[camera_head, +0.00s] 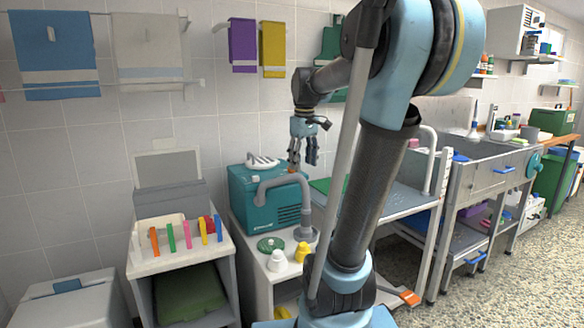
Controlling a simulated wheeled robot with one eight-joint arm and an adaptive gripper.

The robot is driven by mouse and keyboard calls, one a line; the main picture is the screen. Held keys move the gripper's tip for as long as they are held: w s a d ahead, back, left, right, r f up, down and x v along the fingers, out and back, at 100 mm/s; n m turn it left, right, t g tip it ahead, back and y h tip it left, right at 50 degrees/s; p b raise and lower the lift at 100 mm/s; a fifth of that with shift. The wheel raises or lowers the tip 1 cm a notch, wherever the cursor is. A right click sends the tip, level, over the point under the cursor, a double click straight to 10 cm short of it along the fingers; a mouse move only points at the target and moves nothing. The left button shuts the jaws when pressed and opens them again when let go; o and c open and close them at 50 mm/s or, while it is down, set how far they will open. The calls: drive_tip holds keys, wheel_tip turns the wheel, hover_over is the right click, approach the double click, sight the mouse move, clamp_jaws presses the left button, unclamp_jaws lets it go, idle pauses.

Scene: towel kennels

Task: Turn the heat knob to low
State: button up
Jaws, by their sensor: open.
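A teal machine (250,200) with side vents and a grey hose stands on a white cabinet near the middle. My gripper (304,160) is open, pointing down just above the right rear of the machine's top. A small orange part (293,169) shows right beside the fingertips; it may be the heat knob, but it is too small to tell its setting. I cannot tell whether a finger touches it. A white slotted piece (262,162) sits on top of the machine, left of the gripper.
White (278,261) and yellow (301,252) nozzles and a green disc (270,244) lie on the cabinet. A rack of coloured strips (172,238) stands left. A steel table (390,198) is right. Towels hang behind.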

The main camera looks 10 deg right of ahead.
drive_tip(key=w+r+n+g, duration=0.1)
drive_tip(key=w+r+n, duration=0.25)
drive_tip(key=w, duration=0.85)
drive_tip(key=w+r+n, duration=0.3)
drive_tip(key=w+r, duration=0.2)
drive_tip(key=w, duration=0.6)
drive_tip(key=shift+m, duration=0.25)
wheel_tip(320, 180, down, 17)
drive_tip(key=shift+f, duration=0.1)
drive_tip(key=shift+w, duration=0.1)
drive_tip(key=c, duration=1.1)
